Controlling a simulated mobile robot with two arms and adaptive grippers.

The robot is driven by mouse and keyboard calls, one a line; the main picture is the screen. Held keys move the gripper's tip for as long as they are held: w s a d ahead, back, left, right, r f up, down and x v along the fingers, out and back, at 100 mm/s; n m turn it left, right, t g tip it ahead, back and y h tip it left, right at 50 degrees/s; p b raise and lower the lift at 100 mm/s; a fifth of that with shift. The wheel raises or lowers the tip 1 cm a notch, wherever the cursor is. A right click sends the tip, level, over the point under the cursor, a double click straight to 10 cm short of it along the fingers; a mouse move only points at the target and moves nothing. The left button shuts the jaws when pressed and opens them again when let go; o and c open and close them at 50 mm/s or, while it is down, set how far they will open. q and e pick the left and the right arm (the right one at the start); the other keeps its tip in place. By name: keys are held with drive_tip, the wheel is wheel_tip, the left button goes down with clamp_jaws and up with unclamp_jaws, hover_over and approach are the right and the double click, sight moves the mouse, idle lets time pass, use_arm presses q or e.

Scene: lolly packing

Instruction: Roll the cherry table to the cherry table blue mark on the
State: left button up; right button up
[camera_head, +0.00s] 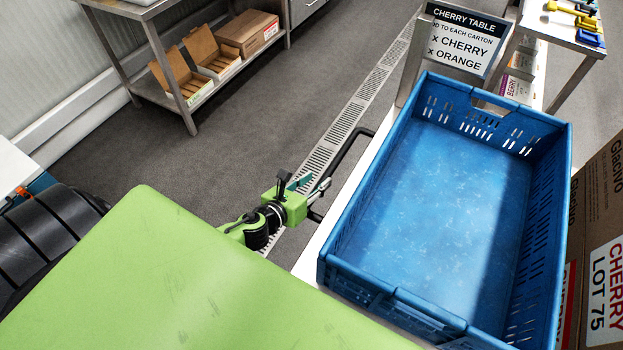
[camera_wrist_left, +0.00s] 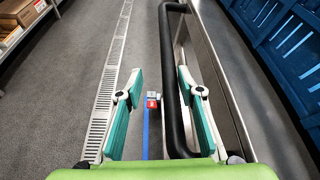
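The cherry table (camera_head: 318,243) has a pale top and carries an empty blue crate (camera_head: 440,180). Its sign (camera_head: 466,40) reads "CHERRY TABLE". A black push handle (camera_head: 343,153) runs along its left side. My left gripper (camera_head: 314,184) is beside this handle. In the left wrist view, the left gripper (camera_wrist_left: 160,74) is open, and the black handle (camera_wrist_left: 173,85) passes between its fingers, nearer the right finger. A blue strip (camera_wrist_left: 146,130) with a red and white piece shows low between the fingers; I cannot tell whether it is a floor mark. My right gripper is out of view.
A floor drain grate (camera_head: 345,120) runs beside the table. A metal shelf (camera_head: 200,100) with open cartons stands at the upper left. Brown cherry cartons (camera_head: 602,215) stand at the right. Another table (camera_head: 560,30) with tools is at the upper right. Grey floor lies open between shelf and grate.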

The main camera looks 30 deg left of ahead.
use_arm(q)
drive_tip(key=shift+w+a+r, duration=0.1)
drive_tip(key=shift+a, duration=0.7)
drive_tip(key=shift+d, duration=0.15)
drive_tip(key=d+v, duration=0.1)
drive_tip(key=v, duration=1.1)
drive_tip(key=shift+a, duration=0.45)
